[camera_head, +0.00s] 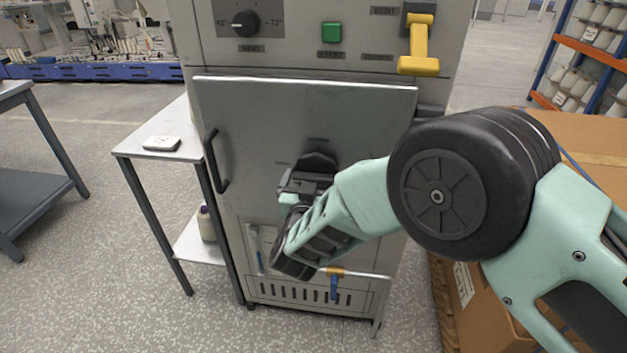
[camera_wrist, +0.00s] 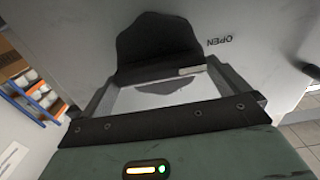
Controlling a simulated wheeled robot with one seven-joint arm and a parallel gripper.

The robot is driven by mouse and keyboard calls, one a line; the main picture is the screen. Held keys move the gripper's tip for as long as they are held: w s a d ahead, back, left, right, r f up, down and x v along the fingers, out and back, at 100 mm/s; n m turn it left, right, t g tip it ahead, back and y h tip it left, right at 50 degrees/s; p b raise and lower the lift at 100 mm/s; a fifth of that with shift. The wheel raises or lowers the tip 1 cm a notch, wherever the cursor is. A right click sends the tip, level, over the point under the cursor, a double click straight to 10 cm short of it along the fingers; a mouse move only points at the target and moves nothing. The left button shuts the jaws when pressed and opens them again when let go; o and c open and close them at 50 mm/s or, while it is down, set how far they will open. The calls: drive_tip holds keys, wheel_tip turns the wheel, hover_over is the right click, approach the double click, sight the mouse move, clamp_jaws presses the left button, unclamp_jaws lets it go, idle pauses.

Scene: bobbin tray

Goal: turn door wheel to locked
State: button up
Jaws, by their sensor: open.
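The door wheel (camera_head: 319,162) is a black lobed knob in the middle of the grey metal door (camera_head: 270,115). My gripper (camera_head: 303,182) is in front of it and hides its lower part in the head view. In the wrist view the wheel (camera_wrist: 158,42) lies just ahead of my open gripper (camera_wrist: 163,78), with its lower edge near and between the fingertips. I cannot tell whether the fingers touch it. A pale mark (camera_wrist: 192,70) shows at the wheel's lower right edge. The word OPEN (camera_wrist: 220,40) is printed on the door to its right.
A black door handle (camera_head: 215,162) is at the door's left. Above are a dial (camera_head: 245,23), a green button (camera_head: 332,32) and a yellow lever (camera_head: 419,45). A side table (camera_head: 165,145) stands left; cardboard boxes (camera_head: 465,300) stand right, close to my arm.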

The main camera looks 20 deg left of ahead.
drive_tip(key=c, duration=0.6)
drive_tip(key=shift+f+m+b, duration=0.1)
drive_tip(key=shift+m+b, duration=0.3)
drive_tip(key=shift+b, duration=0.2)
drive_tip(key=m+b, duration=0.5)
drive_tip(key=b, duration=0.2)
drive_tip(key=m+b, duration=0.6)
drive_tip(key=b, duration=0.1)
drive_tip(key=f+m+b, duration=0.1)
drive_tip(key=m+b, duration=0.5)
drive_tip(key=b, duration=0.1)
drive_tip(key=shift+w+d, duration=0.1)
drive_tip(key=shift+d, duration=0.3)
drive_tip(key=shift+r+m, duration=0.15)
drive_tip(key=shift+m, duration=0.15)
drive_tip(key=o, duration=0.6)
